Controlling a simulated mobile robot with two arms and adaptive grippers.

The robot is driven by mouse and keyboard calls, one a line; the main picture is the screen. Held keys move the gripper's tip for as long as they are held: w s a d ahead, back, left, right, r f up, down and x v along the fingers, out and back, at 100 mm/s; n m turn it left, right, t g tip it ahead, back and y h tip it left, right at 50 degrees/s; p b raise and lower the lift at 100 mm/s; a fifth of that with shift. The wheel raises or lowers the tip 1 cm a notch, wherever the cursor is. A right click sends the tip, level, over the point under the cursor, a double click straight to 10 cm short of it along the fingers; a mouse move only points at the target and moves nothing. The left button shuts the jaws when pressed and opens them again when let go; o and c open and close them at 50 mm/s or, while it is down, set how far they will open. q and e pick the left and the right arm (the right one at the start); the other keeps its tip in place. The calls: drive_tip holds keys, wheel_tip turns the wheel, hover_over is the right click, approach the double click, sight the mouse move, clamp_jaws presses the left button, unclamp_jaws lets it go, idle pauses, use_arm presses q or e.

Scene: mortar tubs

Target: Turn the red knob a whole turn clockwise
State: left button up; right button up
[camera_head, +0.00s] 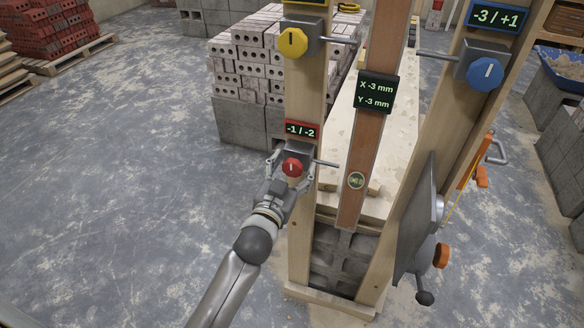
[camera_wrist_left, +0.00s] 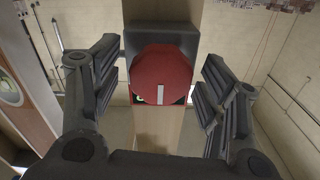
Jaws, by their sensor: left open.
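The red knob (camera_head: 292,167) sits on a dark box on the left wooden post, below a small display reading -1 / -2. My left gripper (camera_head: 288,164) is at the knob, coming from below left. In the left wrist view the red knob (camera_wrist_left: 161,78) lies between the two fingers of my left gripper (camera_wrist_left: 158,92), with a gap on each side. The fingers are open and apart from the knob. My right gripper is not in view.
A yellow knob (camera_head: 293,41) is higher on the same post, and a blue knob (camera_head: 486,71) is on the right post. A board with a black display (camera_head: 376,92) hangs between the posts. A brick stack (camera_head: 257,66) stands behind. The floor at left is clear.

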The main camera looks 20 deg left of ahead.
use_arm(q)
drive_tip(key=s, duration=1.2)
drive_tip(key=shift+a, duration=0.2)
idle(0.4)
drive_tip(key=s+f+g, duration=0.3)
drive_tip(key=f, duration=1)
drive_tip(key=s+d+f+g, duration=0.1)
drive_tip(key=s+f+g, duration=0.2)
drive_tip(key=f, duration=0.9)
drive_tip(key=s+f+g, duration=0.3)
drive_tip(key=s+f, duration=0.1)
drive_tip(key=f, duration=0.9)
drive_tip(key=s+a+f+g, duration=0.2)
drive_tip(key=s+f, duration=0.4)
drive_tip(key=s, duration=0.3)
drive_tip(key=s+a+f+g, duration=0.2)
drive_tip(key=s+f, duration=0.4)
drive_tip(key=s, duration=0.4)
drive_tip(key=s+a+f+g+p, duration=0.1)
drive_tip(key=s+a+f+g, duration=0.2)
drive_tip(key=s+f, duration=0.3)
drive_tip(key=s+g, duration=0.1)
drive_tip(key=s, duration=0.2)
drive_tip(key=shift+s+f+y, duration=0.25)
drive_tip(key=shift+s+y, duration=0.05)
drive_tip(key=shift+s, duration=0.1)
